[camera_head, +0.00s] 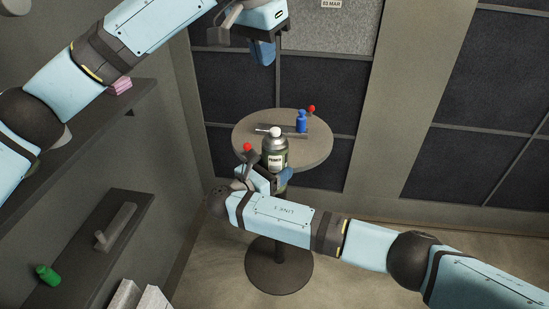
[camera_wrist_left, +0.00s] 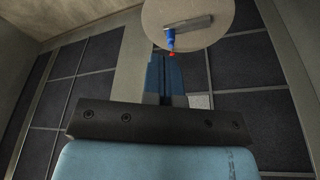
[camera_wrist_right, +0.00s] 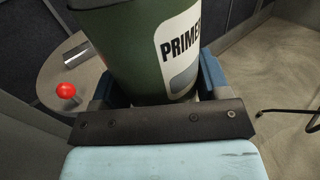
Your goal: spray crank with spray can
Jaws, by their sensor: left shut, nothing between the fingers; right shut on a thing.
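The spray can (camera_head: 274,155) is dark green with a PRIMER label and a light cap. It is upright in my right gripper (camera_head: 281,179), in front of the round table. In the right wrist view the can (camera_wrist_right: 135,50) fills the space between the fingers. A grey metal bar (camera_head: 268,129) lies on the table.
Wall shelves at left hold a green bottle (camera_head: 47,274), a grey bracket (camera_head: 115,228) and a pink block (camera_head: 120,86).

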